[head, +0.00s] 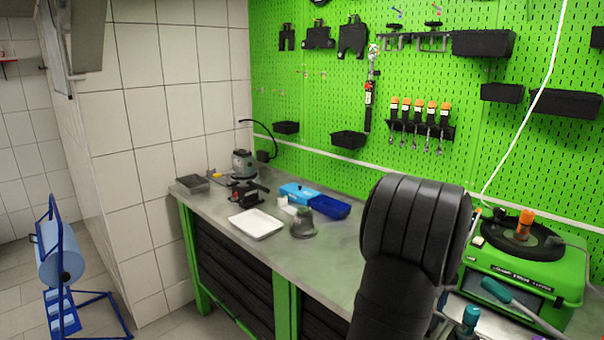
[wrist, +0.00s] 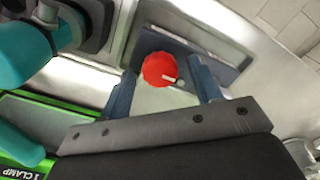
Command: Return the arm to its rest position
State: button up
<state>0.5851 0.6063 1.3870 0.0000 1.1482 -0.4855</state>
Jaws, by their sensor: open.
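My arm (head: 415,235) shows as a thick dark shape at the right of the head view, raised in front of the bench. My gripper is not clearly visible there. In the wrist view my gripper (wrist: 163,66) has its two blue-grey fingers spread apart. A red round knob (wrist: 159,69) with a small pale mark appears between and beyond the fingers. I see no contact between the fingers and the knob. Its exact distance from them cannot be told.
The metal workbench (head: 350,235) runs along the green pegboard (head: 310,105). On it are a white tray (head: 256,223), a blue bin (head: 329,206) and a small grey pump part (head: 303,224). A green clamp machine (head: 530,275) stands right of my arm. Teal parts (wrist: 20,50) lie close at left.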

jog(key=n, duration=0.4)
jog(key=shift+n, duration=0.4)
jog(key=n, duration=0.4)
jog(key=shift+n, duration=0.4)
jog(key=shift+o, duration=0.2)
